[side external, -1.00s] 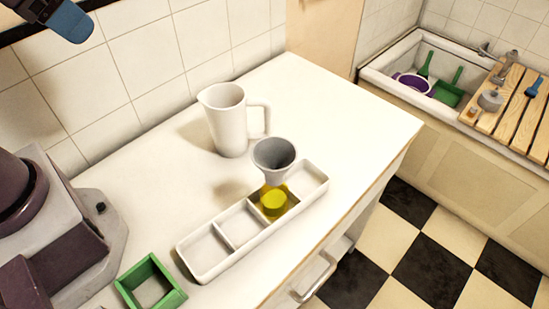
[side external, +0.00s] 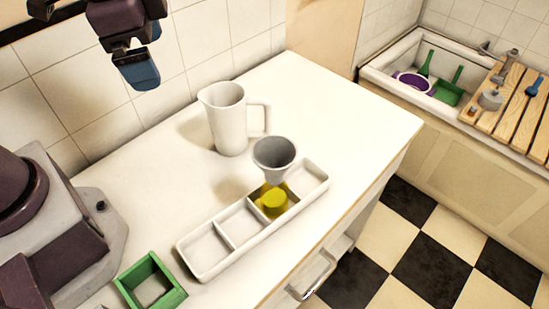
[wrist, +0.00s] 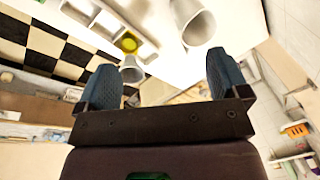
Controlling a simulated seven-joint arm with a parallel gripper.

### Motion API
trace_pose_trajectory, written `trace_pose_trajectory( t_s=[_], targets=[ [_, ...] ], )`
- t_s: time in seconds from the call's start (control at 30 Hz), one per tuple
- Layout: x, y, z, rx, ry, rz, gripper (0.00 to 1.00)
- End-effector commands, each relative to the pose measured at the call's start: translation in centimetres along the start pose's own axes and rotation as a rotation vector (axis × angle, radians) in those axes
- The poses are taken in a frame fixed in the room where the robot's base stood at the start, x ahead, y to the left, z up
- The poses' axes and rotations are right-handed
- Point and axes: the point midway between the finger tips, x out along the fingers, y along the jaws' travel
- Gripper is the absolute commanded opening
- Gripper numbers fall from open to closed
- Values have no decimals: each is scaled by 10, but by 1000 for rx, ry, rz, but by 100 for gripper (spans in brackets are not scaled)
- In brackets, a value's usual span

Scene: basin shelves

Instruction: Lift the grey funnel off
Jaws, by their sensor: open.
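The grey funnel (side external: 273,155) stands upright, spout down, above a yellow piece (side external: 272,200) in a compartment of the white divided tray (side external: 213,270). Its spout tip is close to the yellow piece; I cannot tell exactly what it rests in. My gripper (side external: 139,70) is high at the upper left, in front of the tiled wall, well apart from the funnel. In the wrist view its two blue fingers (wrist: 163,85) are spread with nothing between them. The funnel (wrist: 132,72) shows there just beyond the left finger, with the yellow piece (wrist: 129,42) behind it.
A white jug (side external: 226,120) stands just behind the funnel on the white counter (side external: 330,105). A green square frame (side external: 134,291) lies at the front left. A sink basin (side external: 388,66) with utensils and a slatted board is at the far right. The counter's right part is clear.

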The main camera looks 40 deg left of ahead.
Motion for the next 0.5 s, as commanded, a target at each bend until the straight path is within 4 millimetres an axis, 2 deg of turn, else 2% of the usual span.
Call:
trace_pose_trajectory(
  t_s=[0.03, 0.2, 0.4, 0.5],
  targets=[
    [11, 8, -16, 166, -36, 24, 93],
    [42, 42, -65, 837, -73, 121, 93],
    [65, 81, -109, 1570, 5, 228, 93],
    [69, 95, -126, 1904, 72, 246, 93]
  ],
)
